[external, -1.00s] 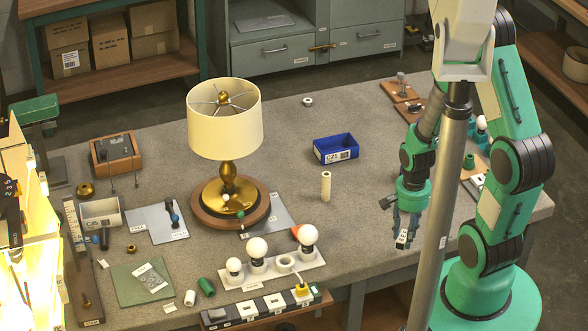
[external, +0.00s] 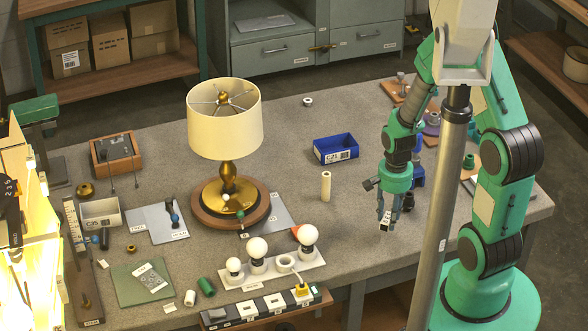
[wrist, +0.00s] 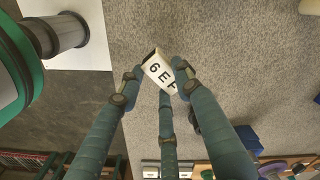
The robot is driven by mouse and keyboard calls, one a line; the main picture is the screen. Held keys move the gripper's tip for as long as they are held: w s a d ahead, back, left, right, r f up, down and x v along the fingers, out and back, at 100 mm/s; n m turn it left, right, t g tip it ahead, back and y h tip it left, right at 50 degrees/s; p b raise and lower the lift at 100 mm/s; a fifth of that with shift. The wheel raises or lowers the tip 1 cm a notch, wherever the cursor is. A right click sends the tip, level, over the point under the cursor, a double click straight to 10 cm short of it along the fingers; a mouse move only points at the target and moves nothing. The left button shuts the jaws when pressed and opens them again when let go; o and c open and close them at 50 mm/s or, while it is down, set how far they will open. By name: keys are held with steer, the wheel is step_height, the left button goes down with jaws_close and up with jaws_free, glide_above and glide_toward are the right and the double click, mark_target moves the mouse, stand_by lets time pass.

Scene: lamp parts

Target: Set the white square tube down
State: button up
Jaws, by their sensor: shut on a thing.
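The white square tube (external: 386,226) is between the fingertips of my gripper (external: 387,219), which is shut on it. The gripper points down near the table's front edge, right of the lamp. In the wrist view the tube (wrist: 158,72) shows a white face with black letters, partly read as "6EF", and a dark open end. The fingers close around it from several sides, and my gripper (wrist: 160,80) hides part of it. I cannot tell the small gap, if any, between tube and table (external: 345,235).
A cream cylinder (external: 326,186) stands upright left of my gripper. A blue bin (external: 336,148) lies behind it. The lamp (external: 226,120) and a white strip with bulbs (external: 272,266) are further left. Bare grey tabletop lies around the cylinder.

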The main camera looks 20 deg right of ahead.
steer(key=w, duration=0.6)
steer(key=shift+w+a+f, duration=0.15)
steer(key=shift+w+f, duration=0.05)
steer(key=shift+f, duration=0.1)
steer(key=shift+f, duration=0.15)
steer(key=shift+f+b, duration=0.55)
steer(key=shift+f, duration=1.1)
steer(key=shift+f, duration=0.15)
steer(key=o, duration=1.1)
steer(key=shift+o, duration=0.3)
steer(key=shift+r, duration=0.2)
step_height(320, 180, up, 12)
steer(key=p, duration=0.2)
